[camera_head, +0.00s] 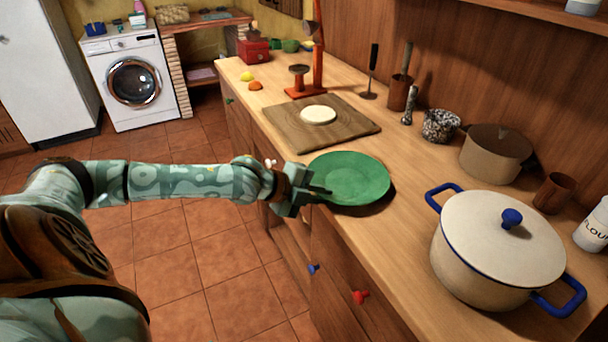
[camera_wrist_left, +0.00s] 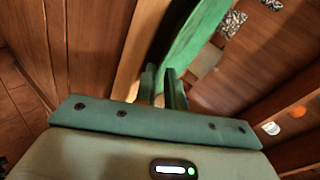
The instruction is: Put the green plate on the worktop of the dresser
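The green plate (camera_head: 350,177) is over the wooden worktop (camera_head: 405,228) of the dresser, near its front edge. A dark shadow shows below its right side; I cannot tell whether it touches the wood. My left gripper (camera_head: 316,191) reaches in from the left and is shut on the plate's near-left rim. In the left wrist view the plate (camera_wrist_left: 196,38) runs down between the fingers of the left gripper (camera_wrist_left: 163,82). My right gripper is not in view.
A white pot with blue handles (camera_head: 497,250) stands right of the plate. A wooden board (camera_head: 352,133) with a pale round of dough (camera_head: 318,115) lies behind it. A brown-lidded pot (camera_head: 495,153) and a speckled pot (camera_head: 440,126) stand near the wall. Drawer knobs stick out below.

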